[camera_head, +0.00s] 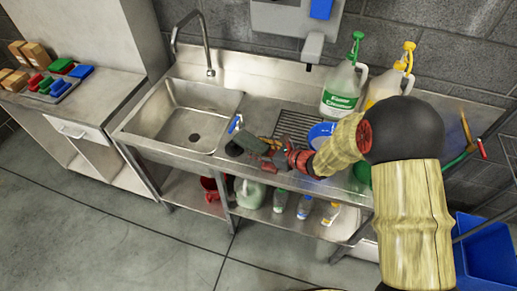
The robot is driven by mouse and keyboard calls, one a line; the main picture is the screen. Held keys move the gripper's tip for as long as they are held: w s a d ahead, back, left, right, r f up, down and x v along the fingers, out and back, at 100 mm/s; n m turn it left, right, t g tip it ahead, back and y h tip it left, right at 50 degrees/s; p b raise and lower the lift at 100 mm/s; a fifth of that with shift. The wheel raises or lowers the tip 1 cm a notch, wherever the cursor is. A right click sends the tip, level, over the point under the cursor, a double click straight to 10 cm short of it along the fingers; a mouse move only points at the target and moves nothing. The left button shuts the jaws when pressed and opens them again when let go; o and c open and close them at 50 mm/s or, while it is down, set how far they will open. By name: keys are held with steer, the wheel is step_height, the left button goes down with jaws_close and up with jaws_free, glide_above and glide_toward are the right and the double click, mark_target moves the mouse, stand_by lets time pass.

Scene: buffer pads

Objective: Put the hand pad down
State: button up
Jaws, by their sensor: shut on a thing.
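A dark green-grey hand pad (250,142) is at the front of the steel counter, just right of the sink. My gripper (279,155) is at its right side and shut on it. The fingers are small and dark in this view, and they hide part of the pad's right end. I cannot tell whether the pad touches the counter or is slightly above it.
The sink (195,115) is left of the pad, with a blue-handled tool (235,124) near its edge. A drain grille (298,126), a blue bowl (320,133), a green-labelled jug (342,90) and a yellow-topped jug (388,85) stand behind and right. The left counter holds coloured blocks (60,78).

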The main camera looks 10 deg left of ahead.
steer(key=shift+r, duration=0.15)
steer(key=shift+f+b, duration=0.45)
steer(key=shift+f, duration=0.05)
steer(key=shift+f, duration=0.1)
steer(key=o, duration=1.3)
steer(key=shift+o, duration=0.3)
steer(key=shift+r+p, duration=0.4)
steer(key=shift+r, duration=0.05)
steer(key=p+v, duration=0.2)
steer(key=v, duration=1)
steer(key=shift+r, duration=0.2)
